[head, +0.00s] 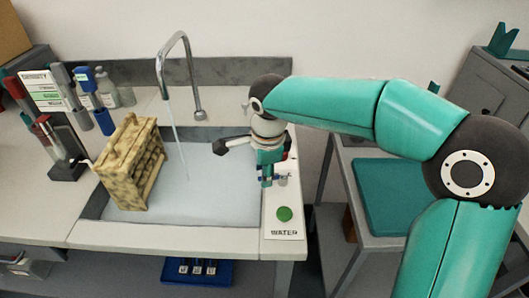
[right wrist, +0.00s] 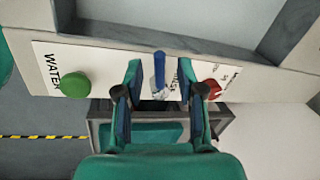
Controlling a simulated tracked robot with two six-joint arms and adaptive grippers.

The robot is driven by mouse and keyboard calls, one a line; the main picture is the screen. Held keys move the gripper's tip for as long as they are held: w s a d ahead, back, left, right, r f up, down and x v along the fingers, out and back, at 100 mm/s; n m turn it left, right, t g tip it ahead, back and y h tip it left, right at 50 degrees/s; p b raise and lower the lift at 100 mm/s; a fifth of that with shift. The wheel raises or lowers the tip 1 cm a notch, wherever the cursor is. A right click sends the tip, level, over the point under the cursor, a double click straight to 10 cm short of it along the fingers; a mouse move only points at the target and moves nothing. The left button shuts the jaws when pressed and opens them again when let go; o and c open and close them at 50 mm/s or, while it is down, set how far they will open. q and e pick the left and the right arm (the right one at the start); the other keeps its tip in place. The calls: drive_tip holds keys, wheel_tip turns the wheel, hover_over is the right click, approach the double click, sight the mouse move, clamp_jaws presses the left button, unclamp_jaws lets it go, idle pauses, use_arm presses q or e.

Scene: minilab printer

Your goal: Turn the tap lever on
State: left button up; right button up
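The tap lever (right wrist: 160,75) has a blue handle on a metal base and stands on the white counter strip. In the right wrist view it lies between the fingers of my right gripper (right wrist: 160,95), with gaps on both sides. The gripper is open and points down over the strip at the sink's right side; it also shows in the head view (head: 272,178), where it largely hides the lever. The curved metal tap (head: 178,42) stands at the back of the sink (head: 215,190). A thin pale streak, apparently water, runs from its spout into the basin. My left gripper is out of view.
A green button (head: 284,214) marked WATER sits in front of my right gripper. A red knob (right wrist: 212,88) is close beside one finger in the right wrist view. A speckled rack (head: 128,165) stands at the sink's left, near several bottles. A grey cart (head: 385,195) is at the right.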

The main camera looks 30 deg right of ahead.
wheel_tip(320, 180, up, 10)
drive_tip(key=s, duration=0.2)
drive_tip(key=shift+a, duration=0.3)
idle(0.3)
